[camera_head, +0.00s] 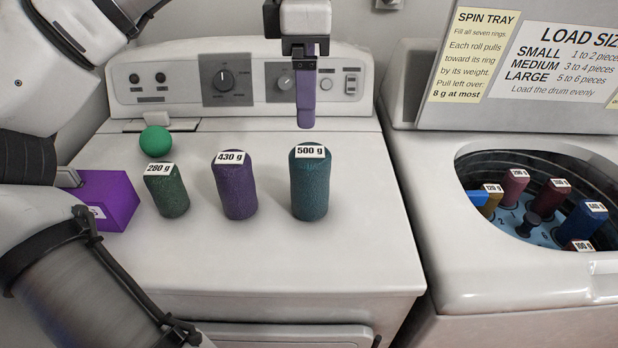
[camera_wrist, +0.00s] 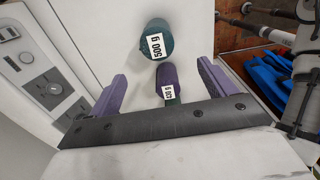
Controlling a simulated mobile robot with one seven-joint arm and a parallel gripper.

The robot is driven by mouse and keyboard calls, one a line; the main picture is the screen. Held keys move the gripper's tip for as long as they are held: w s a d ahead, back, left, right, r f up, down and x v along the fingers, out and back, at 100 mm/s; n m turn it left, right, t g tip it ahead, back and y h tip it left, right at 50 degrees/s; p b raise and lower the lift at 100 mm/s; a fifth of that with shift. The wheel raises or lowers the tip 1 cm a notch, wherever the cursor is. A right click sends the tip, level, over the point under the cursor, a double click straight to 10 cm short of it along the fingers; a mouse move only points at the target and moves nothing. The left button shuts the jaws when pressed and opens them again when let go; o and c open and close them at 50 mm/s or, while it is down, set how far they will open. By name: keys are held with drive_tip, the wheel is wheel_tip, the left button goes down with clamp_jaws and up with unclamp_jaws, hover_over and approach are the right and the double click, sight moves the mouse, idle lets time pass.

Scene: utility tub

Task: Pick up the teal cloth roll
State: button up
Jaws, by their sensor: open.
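The teal cloth roll (camera_head: 310,188), labelled 500 g, stands upright on the white machine top, rightmost of three rolls. It also shows in the wrist view (camera_wrist: 150,28), beyond the fingertips. My gripper (camera_head: 306,122) hangs above and behind the teal roll, near the control panel, with purple fingers. In the wrist view my gripper (camera_wrist: 162,70) is open, its fingers wide apart with nothing held. The purple roll (camera_head: 236,188), labelled 430 g, stands left of the teal one. The dark green roll (camera_head: 168,195), labelled 280 g, stands farther left.
A green ball (camera_head: 156,140) and a purple box (camera_head: 108,198) sit at the left. The control panel (camera_head: 245,80) rises behind. At right, an open tub (camera_head: 470,150) holds several labelled rolls, under a sign board (camera_head: 520,50). The machine top is clear in front.

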wheel_tip(320, 180, down, 8)
drive_tip(key=shift+r, duration=0.1)
drive_tip(key=shift+w+d+f+p, duration=0.15)
drive_tip(key=shift+f+p, duration=0.1)
drive_tip(key=shift+f, duration=1.15)
drive_tip(key=shift+w+d+f+p, duration=0.1)
drive_tip(key=shift+f+p, duration=0.15)
drive_tip(key=shift+f, duration=1.1)
drive_tip(key=shift+c, duration=0.4)
drive_tip(key=c, duration=1.3)
drive_tip(key=shift+c, duration=0.2)
drive_tip(key=shift+r, duration=0.1)
wheel_tip(320, 180, up, 20)
drive_tip(key=p, duration=0.3)
hover_over(310, 150)
